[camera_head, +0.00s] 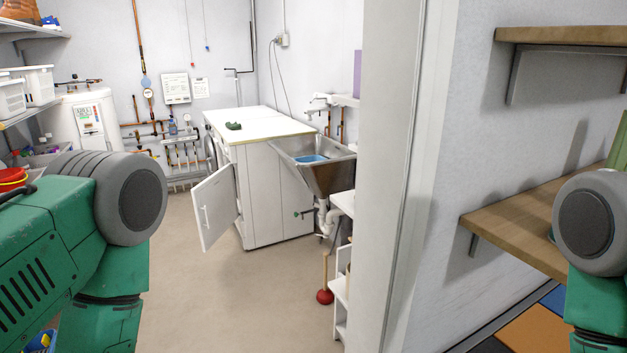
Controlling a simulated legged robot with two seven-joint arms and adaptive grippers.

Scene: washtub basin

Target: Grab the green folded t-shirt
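A small dark green item (233,126) lies on the white countertop (275,125) in the far room; it is too small to tell whether it is a folded t-shirt. A lighter green thing (619,145) shows at the far right edge above the wooden shelf, cut off by the frame, and I cannot tell what it is. My green and grey arm parts fill the lower left and lower right. Neither of my grippers shows in the view.
A white cabinet door (214,206) stands open into the room. A metal sink (328,172) is right of the counter, with a red plunger (325,297) below. A white wall edge (375,180) divides the view. Beige floor (220,290) is clear ahead.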

